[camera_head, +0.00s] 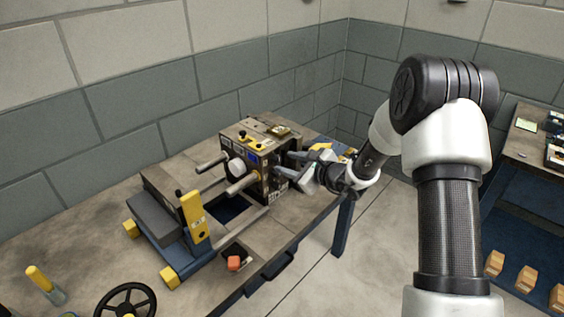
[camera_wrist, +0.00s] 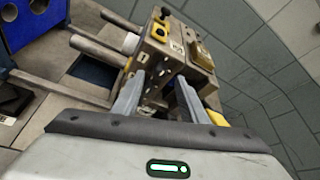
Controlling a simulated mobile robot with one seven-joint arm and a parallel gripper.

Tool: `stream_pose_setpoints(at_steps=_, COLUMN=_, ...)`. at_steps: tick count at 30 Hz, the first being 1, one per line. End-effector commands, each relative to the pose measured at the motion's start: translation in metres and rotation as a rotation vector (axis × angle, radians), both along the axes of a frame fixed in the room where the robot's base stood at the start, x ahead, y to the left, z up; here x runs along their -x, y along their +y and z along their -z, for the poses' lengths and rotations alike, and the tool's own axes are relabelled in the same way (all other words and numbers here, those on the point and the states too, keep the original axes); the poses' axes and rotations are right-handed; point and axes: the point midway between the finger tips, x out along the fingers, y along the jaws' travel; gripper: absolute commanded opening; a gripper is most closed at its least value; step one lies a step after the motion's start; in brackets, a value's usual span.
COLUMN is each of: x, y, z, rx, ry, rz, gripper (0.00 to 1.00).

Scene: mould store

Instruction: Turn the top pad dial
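A beige and black boxy machine unit (camera_head: 252,157) stands on the bench; it also shows in the wrist view (camera_wrist: 166,47). Its top carries black and yellow knobs (camera_head: 243,134) and a yellow pad-like piece (camera_head: 280,130), also in the wrist view (camera_wrist: 201,53). Small fittings and labels cover its side faces; I cannot tell which is the top pad dial. My gripper (camera_head: 284,163) is at the unit's right side, fingers pointing at it. In the wrist view my gripper (camera_wrist: 159,78) has its fingers spread apart, with the unit's dark side face between and beyond them. Contact is unclear.
Metal bars and a white round piece (camera_head: 236,169) project from the unit's left side. A block wall (camera_head: 150,60) stands behind. Another bench (camera_head: 525,145) is at right.

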Motion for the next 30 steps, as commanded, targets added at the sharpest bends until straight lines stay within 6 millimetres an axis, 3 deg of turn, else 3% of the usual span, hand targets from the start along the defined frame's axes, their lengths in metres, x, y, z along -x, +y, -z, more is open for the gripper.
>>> stream_pose_setpoints(at_steps=7, x=-0.022, y=0.021, z=0.012, rx=0.001, ry=0.0, rz=-0.001, gripper=0.39)
stream_pose_setpoints(at_steps=18, x=-0.027, y=0.025, z=0.014, rx=0.001, ry=0.0, rz=0.0, gripper=0.39)
stream_pose_setpoints(at_steps=19, x=-0.027, y=0.025, z=0.014, rx=0.001, ry=0.0, rz=0.0, gripper=0.38)
stream_pose_setpoints(at_steps=26, x=-0.027, y=0.025, z=0.014, rx=0.001, ry=0.0, rz=0.0, gripper=0.0)
stream_pose_setpoints(at_steps=30, x=-0.027, y=0.025, z=0.014, rx=-0.001, ry=0.002, rz=0.0, gripper=0.0)
